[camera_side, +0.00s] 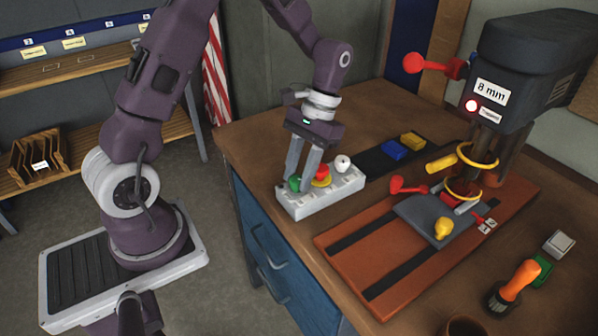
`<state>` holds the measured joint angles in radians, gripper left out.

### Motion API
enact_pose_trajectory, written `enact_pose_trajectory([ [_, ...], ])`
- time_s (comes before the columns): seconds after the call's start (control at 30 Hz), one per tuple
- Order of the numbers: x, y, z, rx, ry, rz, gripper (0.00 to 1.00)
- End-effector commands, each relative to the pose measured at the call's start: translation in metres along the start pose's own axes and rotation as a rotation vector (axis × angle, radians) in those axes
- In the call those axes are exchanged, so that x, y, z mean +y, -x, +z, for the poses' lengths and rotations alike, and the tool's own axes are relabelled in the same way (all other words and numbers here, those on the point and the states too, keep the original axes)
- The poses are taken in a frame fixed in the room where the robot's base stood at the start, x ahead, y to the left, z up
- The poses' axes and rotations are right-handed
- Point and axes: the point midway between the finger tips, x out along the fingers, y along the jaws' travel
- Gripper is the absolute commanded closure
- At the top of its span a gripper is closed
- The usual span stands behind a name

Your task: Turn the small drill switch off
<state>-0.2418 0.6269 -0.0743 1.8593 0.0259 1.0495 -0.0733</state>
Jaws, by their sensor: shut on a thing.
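A small white switch box (318,199) stands near the left edge of the brown workbench. A green control (295,184), a red one (318,170), a yellow one (321,182) and a white round one (342,163) sit on its top. My gripper (302,182) points down at the box's left end. Its fingers are shut on the green control, partly hiding it. The exact contact is hard to see.
A brown board (370,262) with dark slots lies under the drill, bearing a grey plate (414,219) and red and yellow handles. Blue (393,150) and yellow (413,140) blocks lie behind the box.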

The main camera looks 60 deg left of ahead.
Motion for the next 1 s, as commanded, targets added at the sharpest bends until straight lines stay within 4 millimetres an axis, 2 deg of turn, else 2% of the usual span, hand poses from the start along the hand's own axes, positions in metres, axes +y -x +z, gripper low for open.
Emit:
enact_pose_trajectory([
  [0.27, 0.0017, 0.0006, -0.0001, 0.002, -0.16, -0.066, 1.0],
  [1.0, 0.0052, 0.0004, 0.0017, 0.003, -0.762, -0.316, 1.0],
])
